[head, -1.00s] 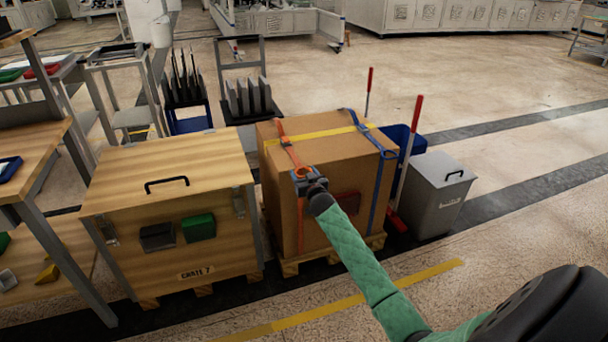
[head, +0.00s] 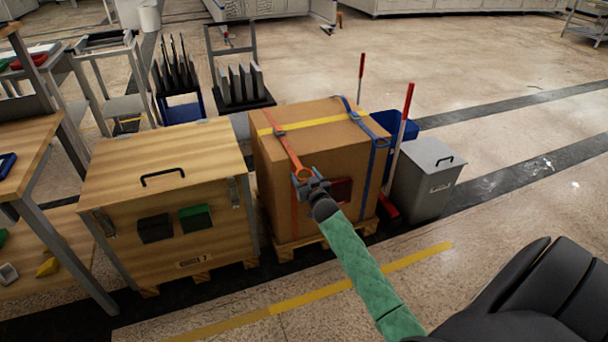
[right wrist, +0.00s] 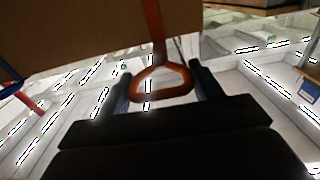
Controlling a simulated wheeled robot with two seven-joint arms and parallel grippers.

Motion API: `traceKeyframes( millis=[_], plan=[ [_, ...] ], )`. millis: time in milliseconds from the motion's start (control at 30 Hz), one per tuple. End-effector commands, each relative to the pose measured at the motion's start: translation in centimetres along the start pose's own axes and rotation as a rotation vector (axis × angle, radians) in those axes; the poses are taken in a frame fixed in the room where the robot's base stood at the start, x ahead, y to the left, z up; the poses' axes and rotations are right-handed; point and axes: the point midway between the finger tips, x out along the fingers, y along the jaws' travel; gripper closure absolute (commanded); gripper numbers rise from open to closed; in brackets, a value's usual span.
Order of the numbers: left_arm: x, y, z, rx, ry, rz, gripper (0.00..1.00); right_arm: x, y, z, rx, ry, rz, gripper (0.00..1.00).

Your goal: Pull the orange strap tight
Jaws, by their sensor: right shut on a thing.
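A large cardboard box (head: 335,160) stands on a wooden pallet. The orange strap (head: 284,142) crosses its top left part, passes a dark buckle (head: 279,132) and runs towards me to an orange loop (head: 304,174). A lower length of orange strap (head: 294,212) hangs down the front face. My right gripper (head: 310,182) is shut on the loop in front of the box's upper front edge. In the right wrist view the loop (right wrist: 162,92) sits between the two fingers, with the strap rising straight from it. My left gripper is not in view.
A blue strap (head: 377,165) and a yellow strap (head: 315,125) also cross the box. A wooden crate (head: 160,170) stands close on the left. A grey bin (head: 428,175) and a red-handled tool (head: 405,115) are on the right. Floor in front is clear.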

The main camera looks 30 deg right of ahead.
Motion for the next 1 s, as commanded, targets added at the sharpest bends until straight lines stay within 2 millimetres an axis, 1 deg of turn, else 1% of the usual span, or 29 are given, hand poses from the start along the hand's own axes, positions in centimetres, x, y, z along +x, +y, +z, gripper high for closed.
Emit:
traceKeyframes(
  millis=[33,67,100,367,467,567,800,1000],
  plan=[
    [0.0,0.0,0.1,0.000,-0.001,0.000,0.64,-0.1,-0.1,0.2,0.001,-0.002,-0.001,0.77],
    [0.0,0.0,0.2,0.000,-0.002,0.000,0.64,-0.1,-0.1,0.2,0.001,-0.002,-0.001,0.34],
    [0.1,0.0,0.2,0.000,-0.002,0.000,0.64,-0.1,-0.1,0.2,0.001,-0.002,-0.001,0.26],
    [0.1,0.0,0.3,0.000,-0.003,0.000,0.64,0.0,0.0,0.1,0.000,-0.001,-0.001,0.25],
    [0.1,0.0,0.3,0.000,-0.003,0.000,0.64,-0.3,0.0,0.1,0.000,-0.002,0.000,0.25],
    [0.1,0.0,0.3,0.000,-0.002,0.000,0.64,-1.2,0.0,0.2,0.000,-0.002,0.000,0.25],
    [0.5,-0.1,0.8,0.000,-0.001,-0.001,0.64,-4.7,-0.1,0.2,0.002,-0.002,-0.001,0.25],
    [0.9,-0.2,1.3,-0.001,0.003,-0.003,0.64,-7.0,-0.1,0.2,0.000,-0.003,0.000,0.25]
  ],
)
